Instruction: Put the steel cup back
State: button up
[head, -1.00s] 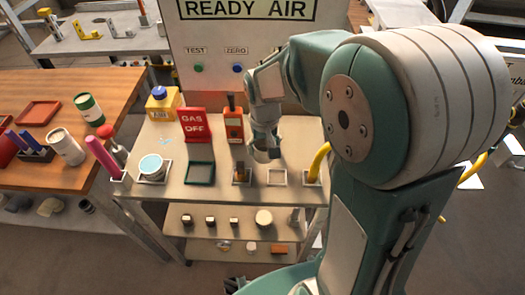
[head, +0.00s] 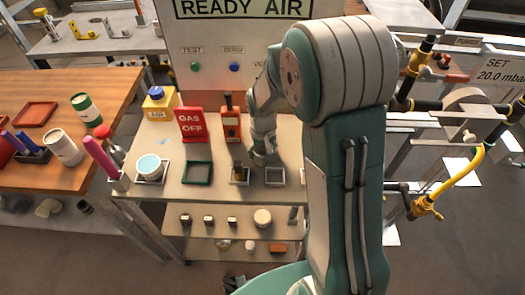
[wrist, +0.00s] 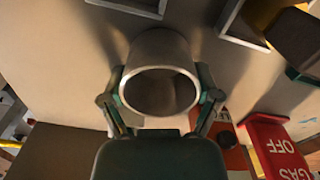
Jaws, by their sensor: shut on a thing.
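My gripper (wrist: 160,92) is shut on the steel cup (wrist: 160,46), one finger on each side of its wall. The cup's open mouth faces the wrist camera. In the head view my gripper (head: 259,156) is low over the back of the cart top, and the cup is hard to make out there. A square frame (head: 275,183) lies in front of my gripper and looks empty. Its edge shows in the wrist view (wrist: 130,7), apart from the cup. I cannot tell whether the cup touches the cart top.
Left of the empty frame, another frame (head: 239,183) holds a brown block. Yellow pipework (head: 455,170) is at the right.

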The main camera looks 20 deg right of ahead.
jog(key=o, duration=1.1)
jog(key=shift+f, duration=0.1)
notch_tip(320, 180, up, 12)
jog(key=r, duration=0.1)
jog(key=s+r+t, duration=0.2)
jog(key=s+r, duration=0.1)
jog(key=s, duration=0.3)
jog(key=s+r+t, duration=0.1)
jog(key=s+r, duration=0.2)
jog(key=s, duration=0.4)
jog(key=s+r+t, duration=0.2)
jog(key=s+r, duration=0.2)
jog(key=s, duration=0.3)
jog(key=shift+s+d+t, duration=0.15)
jog(key=shift+s+t, duration=0.1)
jog(key=shift+t, duration=0.05)
